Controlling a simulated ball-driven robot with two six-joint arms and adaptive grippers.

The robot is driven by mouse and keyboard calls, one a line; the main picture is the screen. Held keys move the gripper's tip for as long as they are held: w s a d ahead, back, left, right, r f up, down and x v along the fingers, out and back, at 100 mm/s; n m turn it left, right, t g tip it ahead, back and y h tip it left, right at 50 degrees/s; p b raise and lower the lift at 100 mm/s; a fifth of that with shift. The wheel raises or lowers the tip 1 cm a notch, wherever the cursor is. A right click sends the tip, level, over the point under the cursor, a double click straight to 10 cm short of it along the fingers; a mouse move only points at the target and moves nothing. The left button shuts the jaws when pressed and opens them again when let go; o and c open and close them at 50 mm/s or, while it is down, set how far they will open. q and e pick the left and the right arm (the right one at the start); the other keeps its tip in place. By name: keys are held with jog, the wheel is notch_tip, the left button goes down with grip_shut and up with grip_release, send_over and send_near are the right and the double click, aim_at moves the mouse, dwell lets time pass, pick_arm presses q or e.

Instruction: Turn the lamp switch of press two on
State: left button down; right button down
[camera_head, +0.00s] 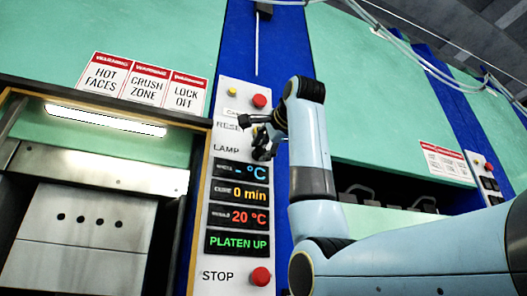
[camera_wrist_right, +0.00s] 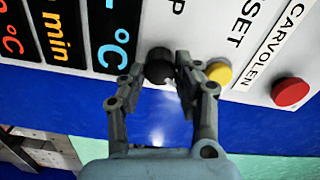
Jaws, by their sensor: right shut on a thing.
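The control panel (camera_head: 240,95) of the near press stands upright in the middle of the head view, with a LAMP label (camera_head: 226,149). My right gripper (camera_head: 262,143) is at the panel beside this label and hides the switch in the head view. In the right wrist view, the black round lamp switch (camera_wrist_right: 160,66) sits between the two fingertips of my right gripper (camera_wrist_right: 158,78), which is shut on it. The way the switch is turned cannot be told. My left gripper is not in view.
A yellow button (camera_wrist_right: 220,73) and a red button (camera_wrist_right: 290,93) sit close to the right gripper. A red stop button (camera_head: 261,276) is below the displays (camera_head: 238,218). A bright light bar (camera_head: 105,119) glows inside the press opening. Another press panel (camera_head: 487,178) stands at right.

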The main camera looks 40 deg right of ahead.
dwell(0.4)
jog(key=c, duration=0.9)
grip_release()
jog(key=shift+c, duration=0.2)
jog(key=v, duration=1.2)
